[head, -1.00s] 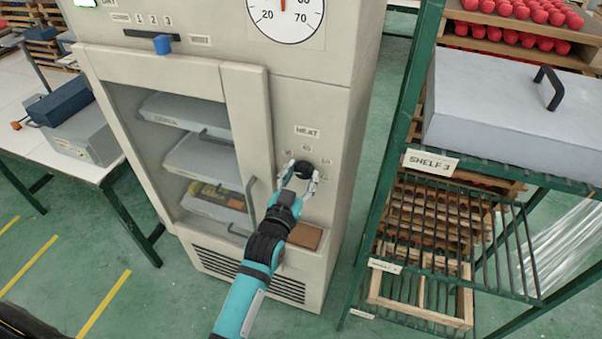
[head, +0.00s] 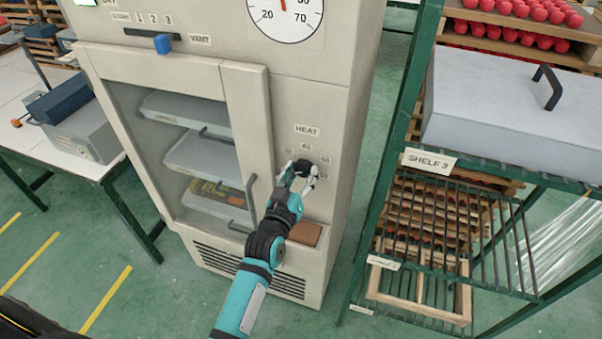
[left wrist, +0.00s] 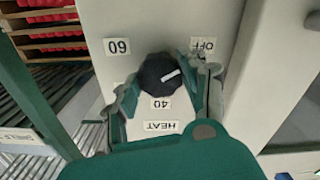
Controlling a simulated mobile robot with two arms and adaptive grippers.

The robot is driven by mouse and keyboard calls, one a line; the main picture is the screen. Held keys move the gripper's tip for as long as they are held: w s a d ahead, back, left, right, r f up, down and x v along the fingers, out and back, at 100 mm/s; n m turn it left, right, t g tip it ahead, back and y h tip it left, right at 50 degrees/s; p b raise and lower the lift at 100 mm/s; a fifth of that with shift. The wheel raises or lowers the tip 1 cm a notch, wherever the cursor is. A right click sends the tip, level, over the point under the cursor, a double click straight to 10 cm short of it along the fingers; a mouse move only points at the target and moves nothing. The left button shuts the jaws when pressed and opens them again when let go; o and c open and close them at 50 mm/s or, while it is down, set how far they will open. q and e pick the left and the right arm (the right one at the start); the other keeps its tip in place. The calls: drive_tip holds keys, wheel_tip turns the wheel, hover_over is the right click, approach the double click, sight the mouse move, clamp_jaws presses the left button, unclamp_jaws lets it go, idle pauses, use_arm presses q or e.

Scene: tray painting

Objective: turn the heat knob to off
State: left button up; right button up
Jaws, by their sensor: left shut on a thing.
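The heat knob (head: 304,168) is a round black knob on the beige cabinet front, under the HEAT label (head: 307,130). My left gripper (head: 298,178) is shut on it, with a finger on either side. In the left wrist view the knob (left wrist: 158,72) sits between the fingers of the left gripper (left wrist: 168,92). Its white mark slants toward the upper right, roughly on the side of the OFF label (left wrist: 203,44). My right gripper is not in view.
The cabinet's glass door (head: 175,150) with a vertical handle is left of the knob. A green shelf rack (head: 402,150) stands close on the right. A brown block (head: 304,234) is on the cabinet below the arm. Green floor (head: 340,270) is free in front.

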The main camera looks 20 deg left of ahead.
use_arm(q)
drive_tip(key=shift+f, duration=0.15)
drive_tip(key=o, duration=1.2)
drive_tip(key=shift+s, duration=0.1)
drive_tip(key=s, duration=1.2)
drive_tip(key=shift+a, duration=0.2)
drive_tip(key=shift+w, duration=0.1)
